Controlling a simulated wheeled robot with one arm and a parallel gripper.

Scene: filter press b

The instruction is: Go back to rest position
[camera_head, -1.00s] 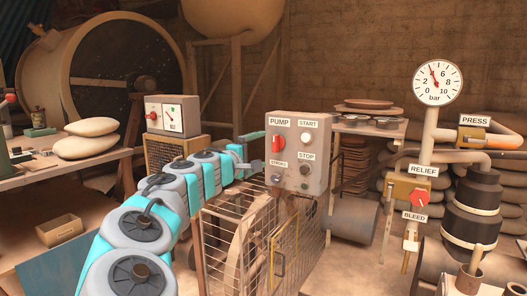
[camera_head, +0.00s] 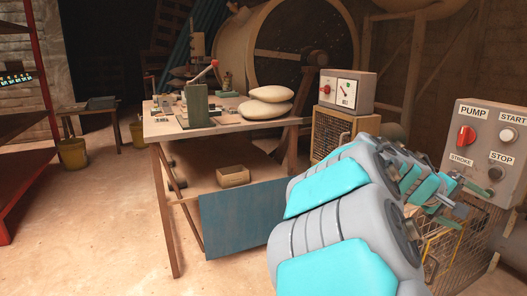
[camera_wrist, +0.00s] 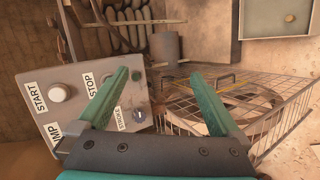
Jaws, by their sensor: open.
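My gripper (camera_wrist: 163,90) is open in the wrist view. Its two green fingers stand apart with nothing held between them. The grey pump control box (camera_wrist: 75,100) is on the left there, its START and STOP labels turned sideways, partly behind the left finger. In the head view my arm reaches from the bottom toward the right, and the end of it is small and partly hidden beside the control box (camera_head: 485,150). The box carries a red PUMP switch, a START button, a STOP button and a STROKE knob.
A wire mesh guard (camera_wrist: 245,105) stands below the fingers. A workbench (camera_head: 160,131) with two pale sacks (camera_head: 265,104) and a green device (camera_head: 196,104) is left of my arm. A red shelf frame (camera_head: 47,100) is at far left. Open floor (camera_head: 90,220) lies between.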

